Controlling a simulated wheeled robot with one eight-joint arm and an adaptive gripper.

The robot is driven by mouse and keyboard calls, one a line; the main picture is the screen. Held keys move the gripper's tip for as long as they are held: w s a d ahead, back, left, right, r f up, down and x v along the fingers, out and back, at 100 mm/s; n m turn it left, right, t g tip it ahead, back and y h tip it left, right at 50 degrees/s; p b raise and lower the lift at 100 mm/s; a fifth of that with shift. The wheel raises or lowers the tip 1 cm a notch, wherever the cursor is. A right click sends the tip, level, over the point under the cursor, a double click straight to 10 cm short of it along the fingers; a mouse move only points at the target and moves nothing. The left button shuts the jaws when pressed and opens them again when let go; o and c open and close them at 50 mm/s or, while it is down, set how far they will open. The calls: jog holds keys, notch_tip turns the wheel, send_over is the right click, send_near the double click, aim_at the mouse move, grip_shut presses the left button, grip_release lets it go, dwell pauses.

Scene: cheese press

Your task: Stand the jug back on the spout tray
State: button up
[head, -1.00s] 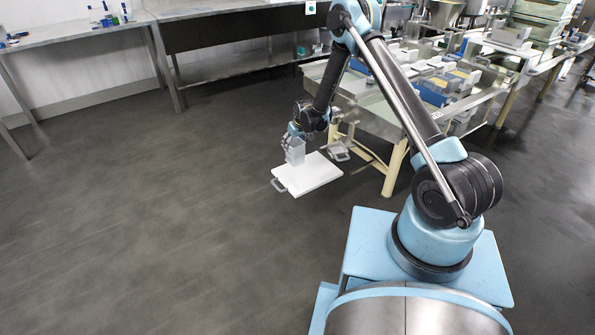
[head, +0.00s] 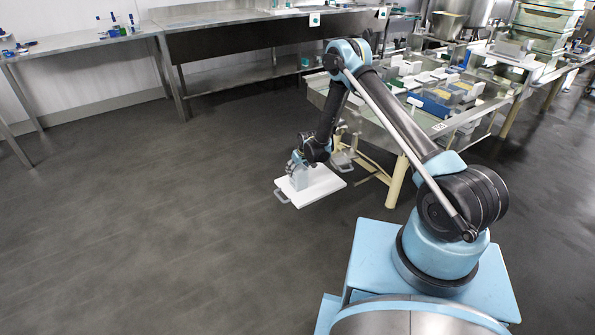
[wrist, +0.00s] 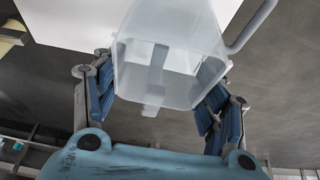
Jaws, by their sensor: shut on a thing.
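The jug (head: 300,179) is a small clear, pale container, upright at the left part of the white spout tray (head: 324,186). In the wrist view the jug (wrist: 168,72) fills the space between my blue finger pads, and its handle is at upper right. My gripper (head: 297,164) is shut on the jug from above. The tray also shows behind the jug in the wrist view (wrist: 65,20). I cannot tell whether the jug's base touches the tray.
A long steel bench (head: 215,18) stands at the back. The floor to the left is clear.

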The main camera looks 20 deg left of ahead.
jog(key=o, duration=1.5)
jog(key=v, duration=1.2)
jog(key=shift+w+r, duration=0.1)
jog(key=shift+r, duration=0.05)
